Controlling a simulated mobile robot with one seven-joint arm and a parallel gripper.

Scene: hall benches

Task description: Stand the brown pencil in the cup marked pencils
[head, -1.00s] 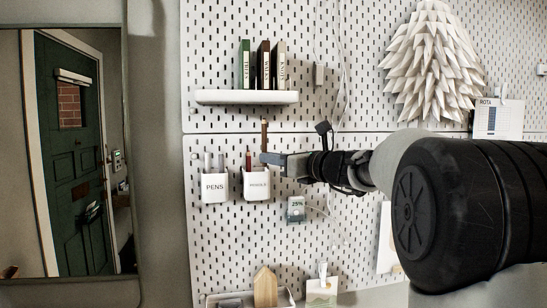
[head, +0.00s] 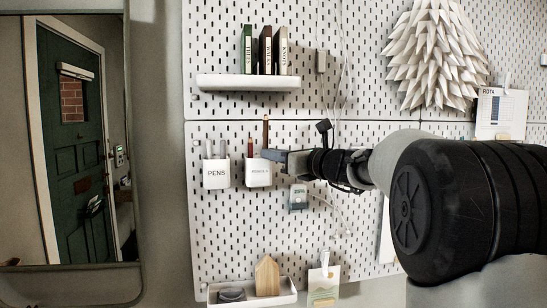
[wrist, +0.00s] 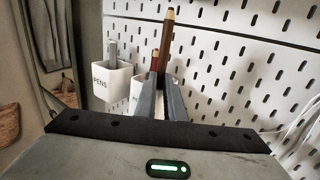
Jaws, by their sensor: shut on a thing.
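My gripper (head: 268,155) is shut on the brown pencil (head: 265,131), which stands upright with its upper part above the fingers. In the wrist view the brown pencil (wrist: 167,36) rises between the two fingers (wrist: 162,98). The white cup marked pencils (head: 257,175) hangs on the pegboard just below and left of the fingertips. A reddish pencil (head: 250,147) stands in it.
A white cup marked PENS (head: 216,175) hangs close on the left, holding grey pens. A shelf with several books (head: 248,83) is above. A small grey device (head: 298,198) hangs below right. A tray (head: 253,297) with a wooden house block (head: 267,277) is lower down.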

